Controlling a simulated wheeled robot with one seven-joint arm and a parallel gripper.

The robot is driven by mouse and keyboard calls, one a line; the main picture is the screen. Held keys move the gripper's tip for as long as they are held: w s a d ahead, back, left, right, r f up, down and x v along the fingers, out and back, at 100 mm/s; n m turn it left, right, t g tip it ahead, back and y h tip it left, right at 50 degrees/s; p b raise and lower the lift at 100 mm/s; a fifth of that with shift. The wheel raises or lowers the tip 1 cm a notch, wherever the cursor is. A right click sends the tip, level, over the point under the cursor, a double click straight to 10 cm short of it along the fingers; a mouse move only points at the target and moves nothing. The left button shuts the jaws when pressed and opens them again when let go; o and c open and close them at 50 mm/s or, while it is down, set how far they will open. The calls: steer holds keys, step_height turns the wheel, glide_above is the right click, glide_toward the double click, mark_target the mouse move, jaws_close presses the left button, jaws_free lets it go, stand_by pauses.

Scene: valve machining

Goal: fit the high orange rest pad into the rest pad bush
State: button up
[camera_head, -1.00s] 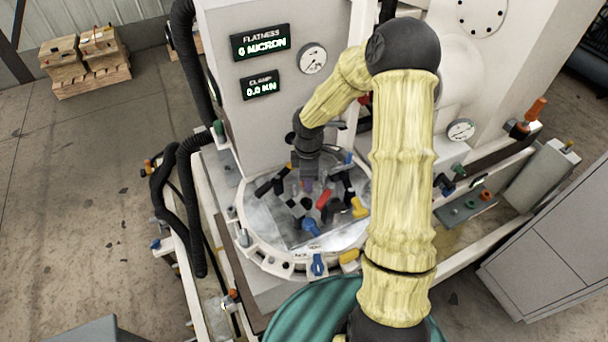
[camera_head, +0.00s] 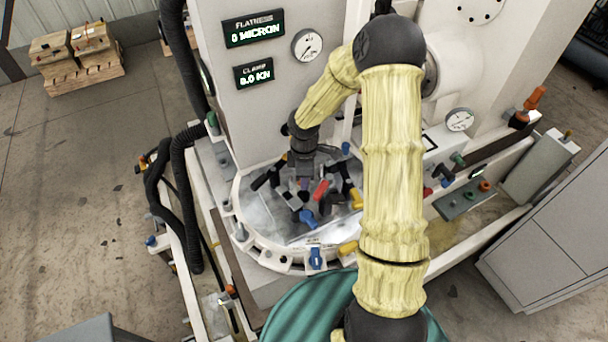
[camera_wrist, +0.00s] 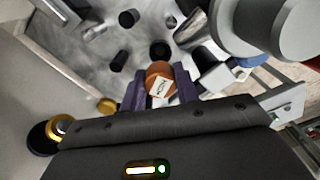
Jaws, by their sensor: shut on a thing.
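In the wrist view my gripper (camera_wrist: 160,92) is shut on the orange rest pad (camera_wrist: 160,76), a round orange-brown piece with a small printed label on its top. The two dark purple fingers stand on either side of it. Just beyond the pad is a dark round ring (camera_wrist: 160,50) in the grey plate, which may be the rest pad bush. I cannot tell whether the pad touches it. In the head view my gripper (camera_head: 304,184) is low over the round fixture (camera_head: 265,218), and the pad is too small to make out there.
Several black posts (camera_wrist: 118,60) and clamp arms rise close around the pad. A large grey cylinder (camera_wrist: 262,30) stands at the upper right of the wrist view. Red (camera_head: 320,190), blue (camera_head: 308,218) and yellow (camera_head: 356,198) parts crowd the fixture. The white machine column (camera_head: 240,120) stands behind.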

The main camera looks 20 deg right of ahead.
steer(key=shift+f+b, duration=0.95)
steer(key=shift+f, duration=0.65)
steer(key=shift+f+b, duration=0.7)
steer(key=shift+f, duration=0.6)
stand_by(1.1)
steer(key=o, duration=1.1)
step_height(320, 180, up, 17)
steer(key=b, duration=0.2)
steer(key=shift+r+b, duration=0.2)
steer(key=shift+b, duration=0.15)
steer(key=shift+r, duration=0.1)
